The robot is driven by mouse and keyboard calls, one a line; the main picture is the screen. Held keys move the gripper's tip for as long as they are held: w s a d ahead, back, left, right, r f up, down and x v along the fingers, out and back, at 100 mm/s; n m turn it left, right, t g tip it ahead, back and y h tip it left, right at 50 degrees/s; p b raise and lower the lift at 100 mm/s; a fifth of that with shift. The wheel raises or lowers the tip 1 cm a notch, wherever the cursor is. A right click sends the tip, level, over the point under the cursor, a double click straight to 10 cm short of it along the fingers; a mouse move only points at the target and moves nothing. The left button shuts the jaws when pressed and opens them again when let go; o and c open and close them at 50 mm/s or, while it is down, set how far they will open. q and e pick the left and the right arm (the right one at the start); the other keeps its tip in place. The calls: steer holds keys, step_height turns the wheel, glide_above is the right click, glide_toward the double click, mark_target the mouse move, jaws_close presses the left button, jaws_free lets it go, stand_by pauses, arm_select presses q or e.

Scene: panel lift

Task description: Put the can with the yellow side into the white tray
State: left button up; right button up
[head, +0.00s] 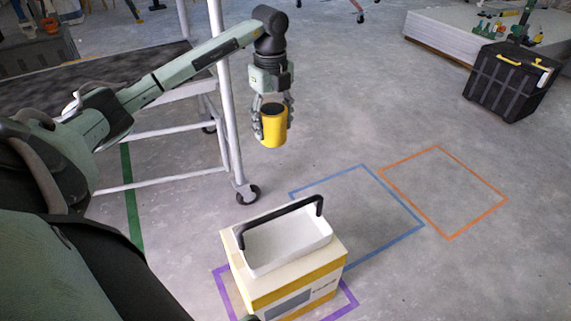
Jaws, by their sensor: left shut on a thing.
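The can (273,127) has a yellow side and a dark top. My left gripper (272,118) points down and is shut on the can, with a finger on each side. It holds the can upright in the air, above and behind the tray in the picture. The white tray (285,246) has a black handle arching over it and looks empty. It sits on a cardboard box (290,286) with yellow bands. My right gripper is not in view.
A metal frame on casters (247,193) stands close behind and left of the box. Purple, blue (400,199) and orange (487,187) outlines mark the floor. A black crate (508,82) and a pale panel stack (437,32) are at the back right. The middle floor is clear.

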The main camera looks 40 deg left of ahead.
arm_select(q)
steer(key=d+f, duration=0.3)
steer(key=d, duration=0.1)
steer(key=d+f, duration=0.3)
steer(key=f, duration=0.1)
steer(key=s+d+f, duration=0.1)
steer(key=d+f, duration=0.2)
steer(key=d, duration=0.1)
steer(key=shift+d+f, duration=0.3)
steer(key=shift+f, duration=0.1)
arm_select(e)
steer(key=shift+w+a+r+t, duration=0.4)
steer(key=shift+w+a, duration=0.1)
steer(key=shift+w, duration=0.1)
arm_select(q)
steer(key=shift+f, duration=0.1)
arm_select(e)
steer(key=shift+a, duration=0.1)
arm_select(q)
steer(key=shift+f+b, duration=0.4)
steer(key=shift+f, duration=0.1)
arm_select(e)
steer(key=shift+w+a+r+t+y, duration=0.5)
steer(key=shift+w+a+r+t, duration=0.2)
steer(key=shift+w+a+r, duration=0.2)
arm_select(q)
steer(key=o, duration=1.4)
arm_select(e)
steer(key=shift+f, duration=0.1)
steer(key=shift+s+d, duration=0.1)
